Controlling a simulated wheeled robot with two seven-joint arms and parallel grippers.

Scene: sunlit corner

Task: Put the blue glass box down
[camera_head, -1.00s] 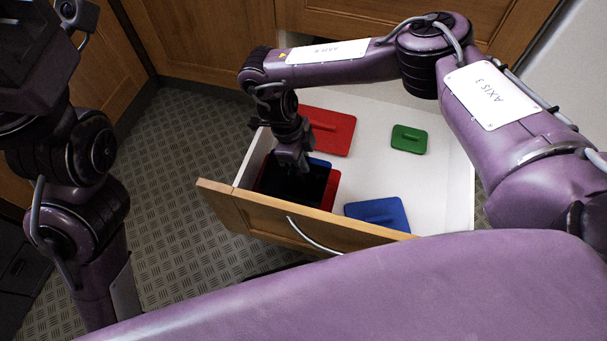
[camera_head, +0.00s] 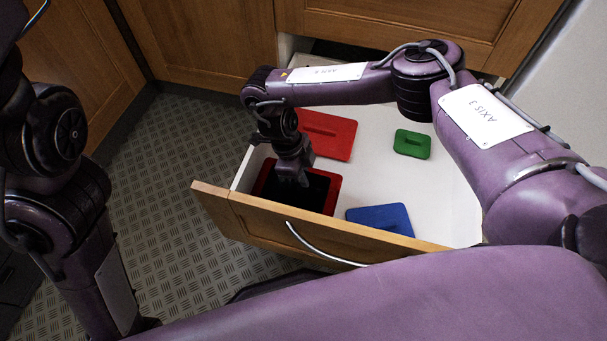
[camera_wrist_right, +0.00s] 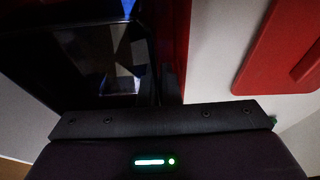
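The blue glass box (camera_wrist_right: 122,45) shows in the right wrist view as dark, glossy panes with blue patches, beside a red wall. In the head view I cannot make it out. My right gripper (camera_head: 292,177) reaches down into the open red box (camera_head: 331,196), which has a dark inside and stands in the drawer's left front corner. Its fingers are hidden in the dark, so I cannot see whether they are shut on the glass box. My left arm is at the left edge; its gripper is out of view.
The pulled-out drawer (camera_head: 463,205) has a wooden front with a curved metal handle (camera_head: 325,252). A red lid (camera_head: 328,134), a green lid (camera_head: 412,144) and a blue lid (camera_head: 381,218) lie flat on its white bottom. Bare drawer floor lies between them.

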